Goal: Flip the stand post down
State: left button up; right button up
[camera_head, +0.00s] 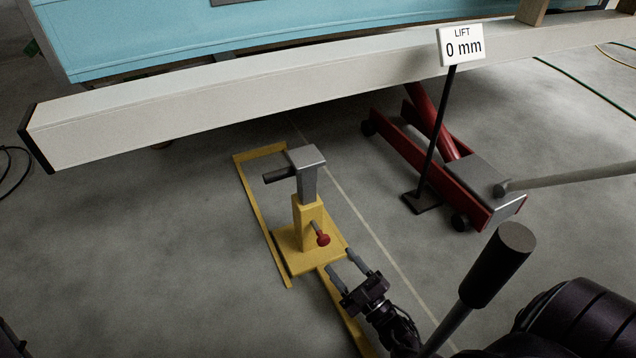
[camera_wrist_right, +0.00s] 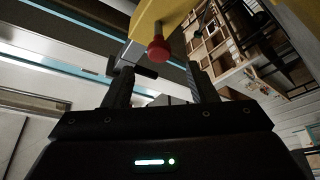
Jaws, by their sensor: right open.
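The stand has a yellow base and an upright yellow sleeve (camera_head: 307,216) on the floor. A grey stand post (camera_head: 308,183) rises from the sleeve. Its top has a flat grey head and a dark bar pointing left. A red knob (camera_head: 323,240) on a short pin sticks out of the sleeve's near side. My right gripper (camera_head: 339,260) is open and empty, just in front of and below the knob. In the right wrist view the red knob (camera_wrist_right: 159,52) shows between and beyond the two fingers (camera_wrist_right: 157,72), with no visible contact. My left gripper is not in view.
A long cream beam (camera_head: 230,95) crosses above and behind the stand. A red floor jack (camera_head: 430,160) and a sign reading "0 mm" (camera_head: 462,46) stand to the right. A black-gripped rod (camera_head: 497,265) rises in the foreground right.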

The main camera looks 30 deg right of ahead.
aim_at(305, 160)
jog(key=k+l, duration=0.35)
jog(key=l, duration=0.15)
jog(key=k+l, duration=0.4)
jog(key=l, duration=0.1)
